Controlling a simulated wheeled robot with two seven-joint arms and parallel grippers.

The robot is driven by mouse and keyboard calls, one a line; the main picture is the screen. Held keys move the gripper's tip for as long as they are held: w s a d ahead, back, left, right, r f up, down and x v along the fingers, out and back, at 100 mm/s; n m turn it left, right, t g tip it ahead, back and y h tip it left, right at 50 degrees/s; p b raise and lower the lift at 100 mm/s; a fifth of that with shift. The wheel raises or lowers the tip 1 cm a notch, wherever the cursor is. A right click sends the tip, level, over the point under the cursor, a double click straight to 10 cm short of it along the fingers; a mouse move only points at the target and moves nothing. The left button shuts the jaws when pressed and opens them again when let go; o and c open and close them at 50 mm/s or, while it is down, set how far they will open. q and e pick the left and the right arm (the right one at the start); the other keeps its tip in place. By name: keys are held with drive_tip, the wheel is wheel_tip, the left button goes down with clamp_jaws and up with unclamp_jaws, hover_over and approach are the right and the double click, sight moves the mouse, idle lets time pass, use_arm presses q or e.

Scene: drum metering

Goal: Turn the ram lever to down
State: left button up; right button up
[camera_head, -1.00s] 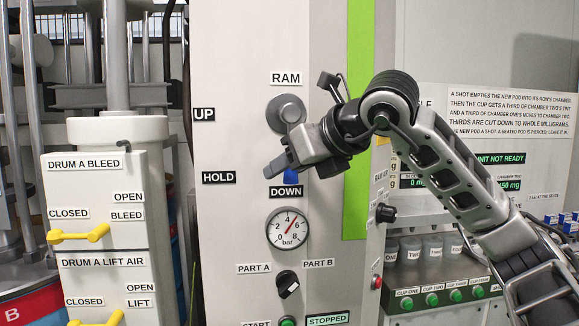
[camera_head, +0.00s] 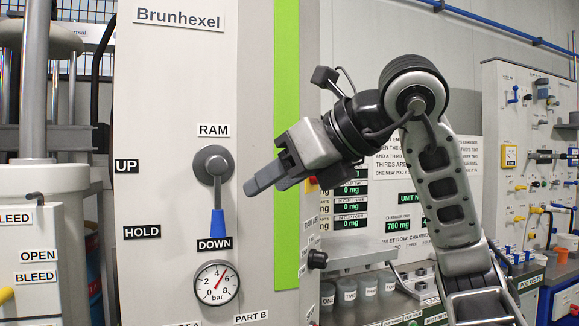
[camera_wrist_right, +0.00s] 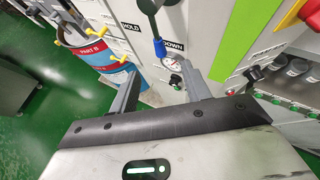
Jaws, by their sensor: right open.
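The ram lever (camera_head: 217,205) has a grey round hub and a blue handle. It hangs straight down, with the blue end just above the DOWN label (camera_head: 214,244). It also shows in the right wrist view (camera_wrist_right: 158,40), above the pressure gauge. My right gripper (camera_head: 262,180) is to the right of the lever in the head view, apart from it. In the right wrist view its two fingers (camera_wrist_right: 160,92) stand apart with nothing between them. My left gripper is not in view.
The UP label (camera_head: 126,166) and HOLD label (camera_head: 142,232) are left of the lever. A pressure gauge (camera_head: 216,284) sits below it. A black knob (camera_head: 317,259) sticks out to the right. The panel face around the lever is clear.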

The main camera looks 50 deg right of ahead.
drive_tip(key=shift+v, duration=1.15)
